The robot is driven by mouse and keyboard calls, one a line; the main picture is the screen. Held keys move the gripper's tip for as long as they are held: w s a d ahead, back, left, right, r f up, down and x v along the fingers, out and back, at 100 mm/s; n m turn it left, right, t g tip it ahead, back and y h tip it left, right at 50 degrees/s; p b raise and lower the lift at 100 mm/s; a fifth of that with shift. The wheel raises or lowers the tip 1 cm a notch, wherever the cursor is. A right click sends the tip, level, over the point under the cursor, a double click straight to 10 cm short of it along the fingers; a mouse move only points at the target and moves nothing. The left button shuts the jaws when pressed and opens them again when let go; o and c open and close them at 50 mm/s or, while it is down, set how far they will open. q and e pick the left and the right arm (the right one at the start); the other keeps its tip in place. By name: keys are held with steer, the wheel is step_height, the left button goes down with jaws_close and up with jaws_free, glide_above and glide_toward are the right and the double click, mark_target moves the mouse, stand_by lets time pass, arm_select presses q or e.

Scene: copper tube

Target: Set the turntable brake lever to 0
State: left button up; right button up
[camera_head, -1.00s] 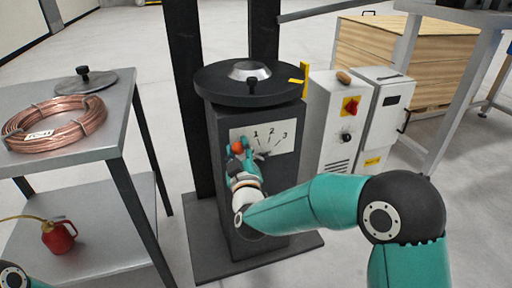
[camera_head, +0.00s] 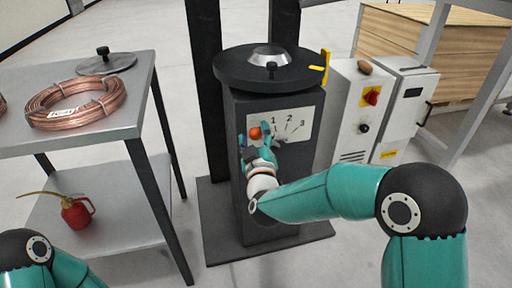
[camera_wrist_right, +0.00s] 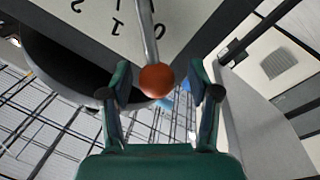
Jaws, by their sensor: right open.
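The brake lever is a metal rod with an orange ball knob (camera_head: 255,133), on the front of the dark turntable pedestal (camera_head: 270,205). A white scale plate (camera_head: 298,128) behind it shows 1, 2 and 3 in the head view. The knob lies left of the 1, and the 0 area is covered there. In the right wrist view the rod runs up from the knob (camera_wrist_right: 156,80) close to the 0. My right gripper (camera_head: 254,138) is open, with its fingers either side of the knob. My left gripper is out of view.
The round turntable top (camera_head: 240,68) with a yellow pointer (camera_head: 325,66) sits above. A steel table (camera_head: 110,140) with copper coils (camera_head: 78,103) and a red oil can (camera_head: 76,213) stands left. A white control box (camera_head: 352,110) is close on the right.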

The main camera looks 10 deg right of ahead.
steer(key=s+f, duration=0.1)
steer(key=s, duration=1)
steer(key=shift+s+a, duration=0.3)
steer(key=w+d+f+g+h, duration=0.15)
steer(key=d+f+g, duration=0.25)
steer(key=d+f, duration=0.7)
steer(key=s+f+m+g+p, duration=0.15)
steer(key=s+f+g, duration=0.25)
steer(key=f, duration=1)
steer(key=s+a+f+m+g+y, duration=0.3)
steer(key=s+f+g+y, duration=0.15)
steer(key=s+f, duration=0.75)
steer(key=s+a+f+m+g+y, duration=0.2)
steer(key=s+a+m+g, duration=0.3)
steer(key=s, duration=0.5)
step_height(320, 180, up, 38)
steer(key=n+p, duration=0.1)
steer(key=p, duration=3.6)
steer(key=shift+w+g+p, duration=0.2)
steer(key=shift+g+p, duration=0.2)
steer(key=shift+g, duration=0.05)
